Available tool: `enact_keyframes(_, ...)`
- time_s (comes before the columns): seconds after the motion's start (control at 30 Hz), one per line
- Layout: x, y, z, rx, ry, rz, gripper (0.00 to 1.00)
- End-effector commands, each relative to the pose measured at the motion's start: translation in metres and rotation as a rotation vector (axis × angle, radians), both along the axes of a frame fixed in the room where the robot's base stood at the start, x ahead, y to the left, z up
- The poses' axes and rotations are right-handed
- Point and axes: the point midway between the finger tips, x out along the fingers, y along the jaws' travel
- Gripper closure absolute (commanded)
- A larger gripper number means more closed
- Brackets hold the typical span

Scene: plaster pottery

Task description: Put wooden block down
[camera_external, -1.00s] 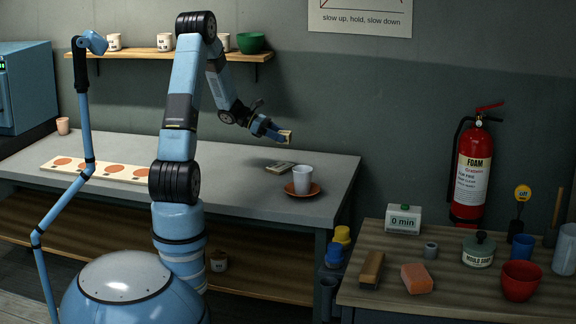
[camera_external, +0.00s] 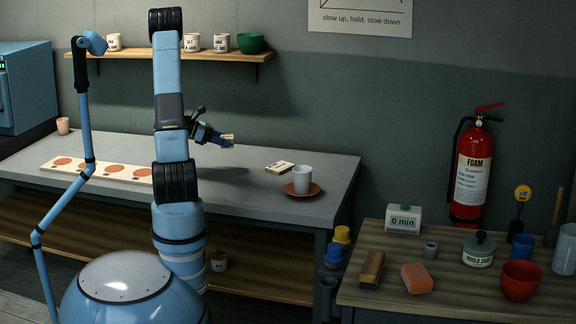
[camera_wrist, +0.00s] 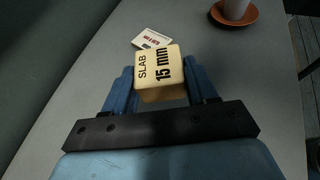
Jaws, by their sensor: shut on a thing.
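The wooden block (camera_wrist: 160,78) is pale yellow and marked "SLAB 15 mm". It sits between the blue fingers of my gripper (camera_wrist: 160,90) in the wrist view. In the external view my gripper (camera_external: 222,139) is shut on the block (camera_external: 229,138) and holds it above the grey bench (camera_external: 255,206), left of the card and the cup. A faint shadow lies on the bench below.
A small printed card or booklet (camera_external: 279,168) lies on the bench. A white cup (camera_external: 303,174) stands on a terracotta saucer (camera_external: 315,190) to its right. A pale board with orange discs (camera_external: 97,170) lies at left. The bench middle is clear.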

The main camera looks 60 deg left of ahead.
Motion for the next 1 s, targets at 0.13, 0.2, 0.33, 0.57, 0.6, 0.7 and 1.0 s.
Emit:
enact_keyframes(0.13, 0.024, 0.019, -0.014, -0.001, -0.001, -0.002, 0.73)
enact_keyframes(0.2, 0.036, 0.027, -0.02, -0.001, -0.002, -0.002, 0.73)
enact_keyframes(0.33, 0.052, 0.04, -0.035, -0.003, 0.0, -0.001, 0.73)
enact_keyframes(0.57, 0.072, 0.055, -0.066, -0.003, 0.0, -0.001, 0.73)
enact_keyframes(0.6, 0.075, 0.057, -0.069, -0.002, 0.0, -0.001, 0.73)
enact_keyframes(0.7, 0.08, 0.061, -0.076, -0.001, -0.001, -0.002, 0.73)
enact_keyframes(1.0, 0.086, 0.066, -0.092, -0.003, 0.001, 0.0, 0.73)
